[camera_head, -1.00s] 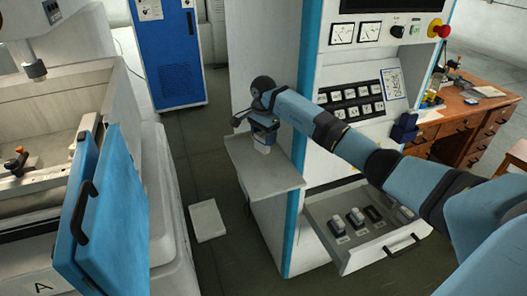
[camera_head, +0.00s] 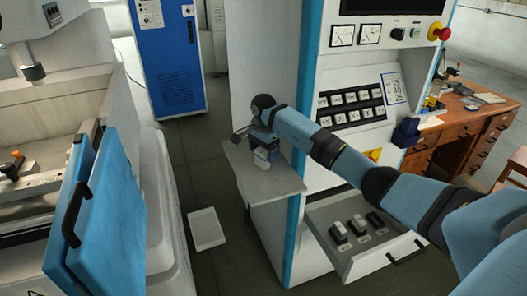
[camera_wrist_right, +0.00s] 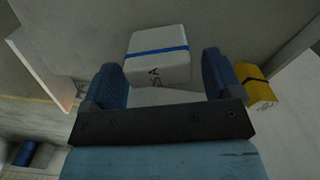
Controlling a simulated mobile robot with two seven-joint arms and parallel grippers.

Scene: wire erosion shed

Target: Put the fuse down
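The white fuse with a blue band (camera_wrist_right: 158,58) lies in front of and between the two blue fingers of my right gripper (camera_wrist_right: 163,85). In the right wrist view a gap shows between the fuse and the right-hand finger, so the gripper looks open. In the head view the fuse (camera_head: 262,162) is at the pale shelf (camera_head: 275,184) on the cabinet's side, with my right gripper (camera_head: 267,155) just over it. Whether it rests fully on the shelf is hard to tell. My left gripper is not in view.
A yellow block with a black band (camera_wrist_right: 257,86) sits just right of the fingers in the wrist view. An open drawer (camera_head: 372,256) with several dark and grey pieces is below my right arm. A blue machine door (camera_head: 115,210) stands left. The shelf's front is clear.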

